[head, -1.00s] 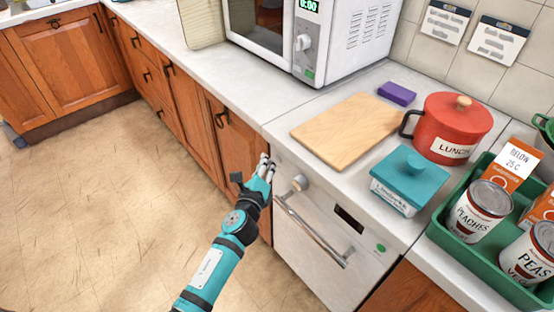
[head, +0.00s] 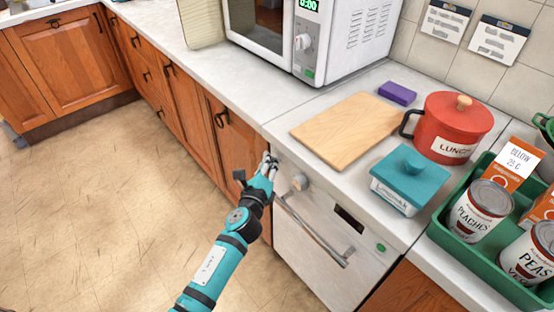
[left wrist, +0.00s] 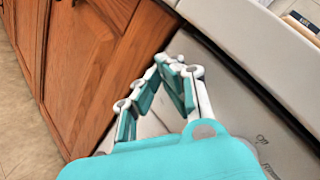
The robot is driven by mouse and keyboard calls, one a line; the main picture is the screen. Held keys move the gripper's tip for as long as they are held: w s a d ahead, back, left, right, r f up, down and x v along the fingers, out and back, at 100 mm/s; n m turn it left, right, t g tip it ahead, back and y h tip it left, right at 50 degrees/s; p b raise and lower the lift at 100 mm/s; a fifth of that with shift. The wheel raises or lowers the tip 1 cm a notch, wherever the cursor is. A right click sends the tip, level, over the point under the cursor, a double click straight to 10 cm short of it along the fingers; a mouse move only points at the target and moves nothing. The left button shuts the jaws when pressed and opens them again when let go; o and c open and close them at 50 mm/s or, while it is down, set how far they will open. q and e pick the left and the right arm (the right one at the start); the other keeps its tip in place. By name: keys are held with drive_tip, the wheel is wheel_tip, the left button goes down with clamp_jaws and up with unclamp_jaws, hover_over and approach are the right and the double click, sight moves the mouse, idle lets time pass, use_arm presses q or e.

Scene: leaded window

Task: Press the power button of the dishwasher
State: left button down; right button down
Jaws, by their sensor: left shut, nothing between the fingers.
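The dishwasher (head: 318,272) is the white front under the counter in the head view, with a bar handle (head: 312,230), a round knob (head: 299,182), a dark display (head: 349,218) and a small green round spot (head: 381,247) at its right. I cannot tell which control is the power button. My left gripper (head: 268,160) is shut and empty at the dishwasher's upper left corner, left of the knob. In the left wrist view its fingertips (left wrist: 182,63) are close to the white front (left wrist: 225,90); contact cannot be told. My right gripper is not in view.
The counter above holds a cutting board (head: 345,132), a teal box (head: 409,180), a red pot (head: 455,125) and a green crate (head: 470,254) of cans. A microwave (head: 345,40) stands behind. Wooden cabinets (head: 238,150) flank the dishwasher. The floor at left is clear.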

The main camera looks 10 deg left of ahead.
use_arm(q)
drive_tip(key=shift+w+d, duration=0.1)
drive_tip(key=shift+w, duration=0.05)
idle(0.5)
drive_tip(key=shift+s+a, duration=0.4)
drive_tip(key=shift+s, duration=0.15)
drive_tip(key=s+a, duration=0.2)
drive_tip(key=s+a+p, duration=0.1)
drive_tip(key=s, duration=0.1)
drive_tip(key=shift+s+a, duration=0.35)
idle(2.5)
